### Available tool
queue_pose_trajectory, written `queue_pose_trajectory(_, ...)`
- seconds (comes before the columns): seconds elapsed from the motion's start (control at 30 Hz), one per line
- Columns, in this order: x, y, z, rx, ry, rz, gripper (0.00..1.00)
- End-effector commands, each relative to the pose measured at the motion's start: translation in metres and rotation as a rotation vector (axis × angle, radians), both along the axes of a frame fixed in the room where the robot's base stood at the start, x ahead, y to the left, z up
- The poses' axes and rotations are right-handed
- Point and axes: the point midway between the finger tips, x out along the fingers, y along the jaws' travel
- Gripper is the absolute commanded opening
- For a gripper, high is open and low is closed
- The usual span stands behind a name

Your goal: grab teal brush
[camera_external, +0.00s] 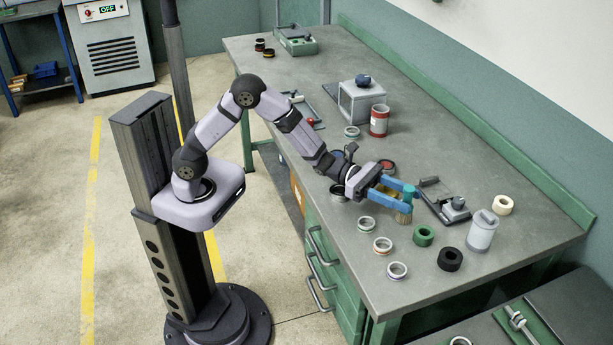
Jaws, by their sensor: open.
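The teal brush (408,193) has a teal handle and tan bristles (403,217). It stands upright, bristles down, over the grey workbench near its front right part. My gripper (398,198) has blue fingers and is open, with the fingertips at the brush. The brush handle appears to be between or right beside the fingers. I cannot tell whether either finger touches it. Part of the handle is hidden by the near finger.
Several rings lie around the brush, including a green ring (423,235), a black ring (450,259) and a cream ring (502,205). A grey canister (482,231) and a dark clamp-like fixture (444,203) stand to the right.

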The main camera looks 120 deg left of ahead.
Motion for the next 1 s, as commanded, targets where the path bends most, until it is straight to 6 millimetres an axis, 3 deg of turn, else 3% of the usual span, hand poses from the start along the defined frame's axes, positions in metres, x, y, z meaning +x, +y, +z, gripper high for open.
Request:
queue_pose_trajectory(0.4,0.043,-0.005,0.001,0.0,0.001,-0.001,0.43)
queue_pose_trajectory(0.77,0.05,-0.006,0.0,0.0,0.0,0.0,0.43)
queue_pose_trajectory(0.93,0.049,-0.006,0.0,0.0,0.0,0.0,0.05)
queue_pose_trajectory(1.0,0.049,-0.006,0.0,0.0,0.0,0.0,0.0)
